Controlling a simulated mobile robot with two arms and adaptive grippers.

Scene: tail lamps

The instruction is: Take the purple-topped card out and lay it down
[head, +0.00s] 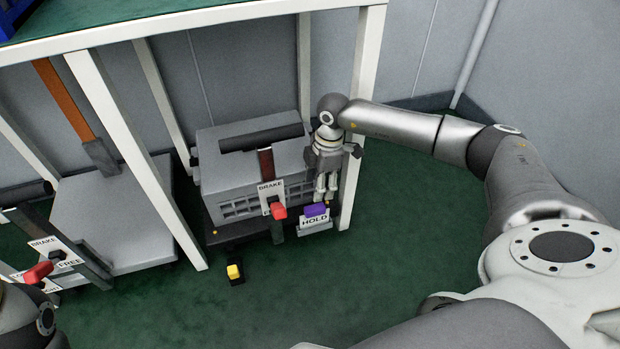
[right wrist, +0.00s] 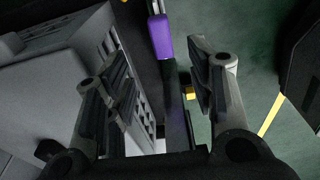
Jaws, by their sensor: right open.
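The purple-topped card (head: 315,211) stands at the front right corner of the low cart, above a white plate reading HOLD (head: 314,223). Whether that plate is the card or its holder I cannot tell. My right gripper (head: 326,197) points down just above and behind the purple top. In the right wrist view the purple top (right wrist: 160,38) lies beyond and between the two spread fingers (right wrist: 163,78), with a gap on each side. The gripper is open and holds nothing. The card's lower part is mostly hidden. My left gripper is out of view.
A grey louvred box (head: 245,175) sits on the cart, left of my right gripper. A red brake handle (head: 279,212) stands left of the card. A white table leg (head: 358,150) is close on the right. A yellow pedal (head: 235,272) lies in front. Green floor (head: 380,270) is free at right.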

